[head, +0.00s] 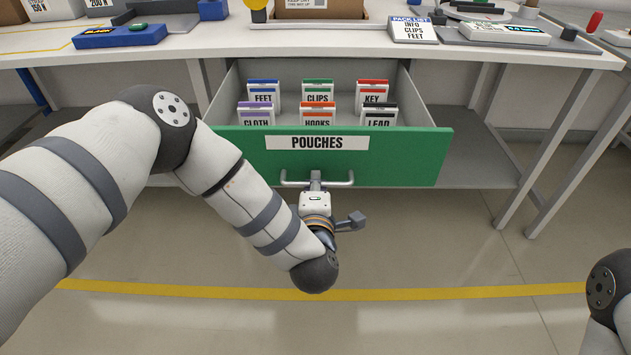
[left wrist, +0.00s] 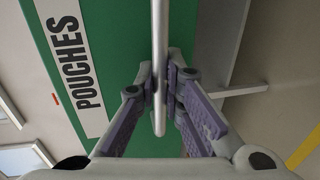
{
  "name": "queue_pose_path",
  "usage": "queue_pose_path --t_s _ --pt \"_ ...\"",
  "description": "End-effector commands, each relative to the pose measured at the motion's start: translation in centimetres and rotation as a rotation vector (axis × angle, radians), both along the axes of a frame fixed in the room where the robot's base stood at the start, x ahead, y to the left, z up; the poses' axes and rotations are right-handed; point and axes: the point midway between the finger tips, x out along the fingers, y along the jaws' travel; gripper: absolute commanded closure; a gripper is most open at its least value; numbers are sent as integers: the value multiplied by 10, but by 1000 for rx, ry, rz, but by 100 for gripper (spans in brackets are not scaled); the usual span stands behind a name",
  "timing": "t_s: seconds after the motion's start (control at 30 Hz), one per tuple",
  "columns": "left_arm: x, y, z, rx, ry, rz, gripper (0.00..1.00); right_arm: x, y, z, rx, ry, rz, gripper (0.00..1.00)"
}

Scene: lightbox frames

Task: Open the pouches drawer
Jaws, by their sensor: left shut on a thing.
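The pouches drawer (head: 420,150) has a green front with a white label reading POUCHES. It stands pulled out from under the white workbench, and its inside shows from above. Several labelled pouches stand in it in two rows, reading FEET, CLIPS, KEY, CLOTH, HOOKS and LEAD. My left gripper (head: 316,180) is at the middle of the drawer's metal bar handle (head: 342,183). In the left wrist view the fingers (left wrist: 160,85) are closed around the handle bar (left wrist: 159,40), with the green front (left wrist: 115,50) behind. My right gripper is out of view; only part of that arm shows at the right edge.
The white workbench top (head: 400,52) carries a carton (head: 320,8), a PACK LIST sign (head: 415,30) and a blue box (head: 120,37). Grey table legs stand right of the drawer. The floor in front is clear, with a yellow line (head: 420,292).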

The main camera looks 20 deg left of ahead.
Motion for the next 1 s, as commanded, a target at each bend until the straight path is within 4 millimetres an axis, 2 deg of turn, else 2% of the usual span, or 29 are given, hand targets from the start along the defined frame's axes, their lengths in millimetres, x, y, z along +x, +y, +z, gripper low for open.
queue_pose_path --t_s 0.23,0.27,0.33,0.67,0.77,1.0 --pt "0 0 1 0 -2 0 100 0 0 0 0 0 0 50" --pt "0 0 1 0 -2 0 85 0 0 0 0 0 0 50" --pt "0 0 1 0 -2 0 70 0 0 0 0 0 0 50" --pt "-3 -1 1 0 0 0 70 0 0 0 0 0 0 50" --pt "-19 -6 3 -1 3 -3 70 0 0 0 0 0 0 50" --pt "-80 -24 17 -1 3 -4 70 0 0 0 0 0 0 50"
